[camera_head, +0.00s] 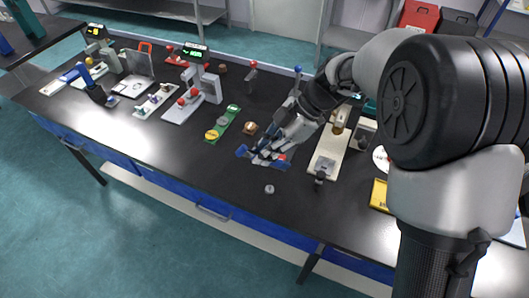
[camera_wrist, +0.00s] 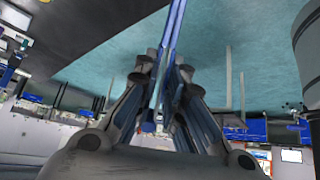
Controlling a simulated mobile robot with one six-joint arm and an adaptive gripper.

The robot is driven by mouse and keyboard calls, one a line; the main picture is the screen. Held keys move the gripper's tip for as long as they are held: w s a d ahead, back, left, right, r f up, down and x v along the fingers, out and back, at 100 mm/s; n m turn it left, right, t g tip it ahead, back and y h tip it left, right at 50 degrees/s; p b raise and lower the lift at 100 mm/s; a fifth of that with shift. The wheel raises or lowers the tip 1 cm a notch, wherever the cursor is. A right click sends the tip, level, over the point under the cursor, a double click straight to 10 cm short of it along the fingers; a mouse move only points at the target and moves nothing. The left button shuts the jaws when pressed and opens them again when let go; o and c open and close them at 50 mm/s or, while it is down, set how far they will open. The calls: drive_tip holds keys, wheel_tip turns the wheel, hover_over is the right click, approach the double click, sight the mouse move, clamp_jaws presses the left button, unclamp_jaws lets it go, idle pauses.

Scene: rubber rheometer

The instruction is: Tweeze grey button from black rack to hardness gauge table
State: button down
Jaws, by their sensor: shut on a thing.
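My gripper (camera_head: 264,149) is low over the middle of the black bench. In the wrist view its fingers (camera_wrist: 161,78) are closed around a long, thin blue tool that looks like tweezers (camera_wrist: 172,40). Blue parts also show at the gripper's end in the head view. A small grey round piece (camera_head: 269,189) sits on the bare bench in front of the gripper; I cannot tell if it is the grey button. A small black holder (camera_head: 320,177) stands at the near end of a pale board, perhaps the rack. I cannot make out the hardness gauge table for certain.
The pale board (camera_head: 326,158) with a brass-coloured part (camera_head: 340,118) lies right of my gripper. A yellow tray (camera_head: 379,194) is at right. The front bench area is mostly clear.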

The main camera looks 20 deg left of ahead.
drive_tip(key=c, duration=1.9)
unclamp_jaws()
drive_tip(key=w+d+r+m+t, duration=0.1)
drive_tip(key=w+d+m+t, duration=0.4)
drive_tip(key=d, duration=0.3)
drive_tip(key=w+d+r+m+t, duration=0.2)
drive_tip(key=w+d+m+t, duration=0.15)
drive_tip(key=d+m, duration=0.4)
drive_tip(key=d+m+t+h, duration=0.1)
drive_tip(key=d+m, duration=0.2)
drive_tip(key=d, duration=0.2)
drive_tip(key=d+r+m+t+h, duration=0.1)
drive_tip(key=d+m, duration=0.2)
drive_tip(key=d, duration=0.2)
drive_tip(key=d+r+m+t+h, duration=0.1)
drive_tip(key=d+m, duration=0.2)
drive_tip(key=d, duration=0.3)
drive_tip(key=shift+w+m+h, duration=0.25)
drive_tip(key=shift+w+h, duration=0.15)
